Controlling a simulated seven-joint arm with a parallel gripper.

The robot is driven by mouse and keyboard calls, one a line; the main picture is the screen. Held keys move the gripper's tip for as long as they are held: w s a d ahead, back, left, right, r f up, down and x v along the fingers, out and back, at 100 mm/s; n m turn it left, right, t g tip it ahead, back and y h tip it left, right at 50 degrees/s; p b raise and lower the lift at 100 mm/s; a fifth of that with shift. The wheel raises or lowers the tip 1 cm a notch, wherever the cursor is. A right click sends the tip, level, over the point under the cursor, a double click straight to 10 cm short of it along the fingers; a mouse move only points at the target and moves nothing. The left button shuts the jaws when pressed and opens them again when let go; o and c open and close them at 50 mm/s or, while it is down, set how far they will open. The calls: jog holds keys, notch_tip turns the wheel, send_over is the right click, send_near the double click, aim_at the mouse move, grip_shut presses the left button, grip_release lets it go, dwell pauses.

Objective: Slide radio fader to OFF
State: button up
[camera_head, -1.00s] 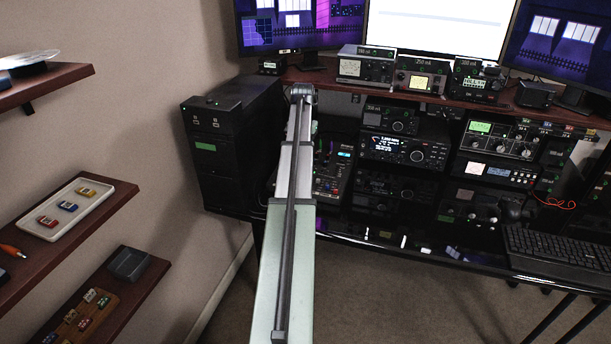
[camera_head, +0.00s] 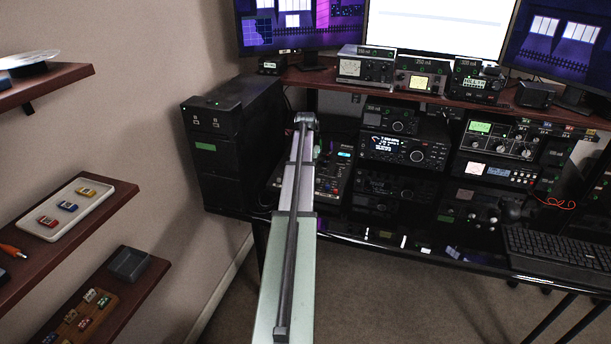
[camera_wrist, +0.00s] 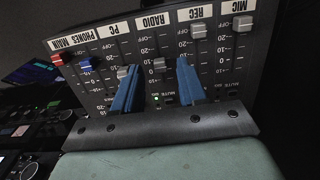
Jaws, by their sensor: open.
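The fader panel (camera_wrist: 105,75) fills the upper part of the wrist view, with labelled slots from MAIN to MIC. The RADIO fader knob (camera_wrist: 159,65) is grey and sits partway along its slot, below the OFF mark near the RADIO label (camera_wrist: 153,21). My gripper (camera_wrist: 158,66) is open, with blue fingers on either side of the RADIO knob. Whether a finger touches the knob cannot be told. The left finger is close to the grey PC knob (camera_wrist: 123,71). In the head view the mixer (camera_head: 333,172) shows right of my arm; my fingers are hidden there.
The REC knob (camera_wrist: 198,31) and MIC knob (camera_wrist: 243,23) are higher on the right. The red MAIN knob (camera_wrist: 57,60) and blue PHONES knob (camera_wrist: 86,63) are on the left. Black cabinets (camera_head: 225,150) stand left of my arm; stacked radios (camera_head: 405,148) stand right.

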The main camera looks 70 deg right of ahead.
jog(key=shift+f, duration=0.85)
jog(key=shift+c, duration=0.3)
grip_shut()
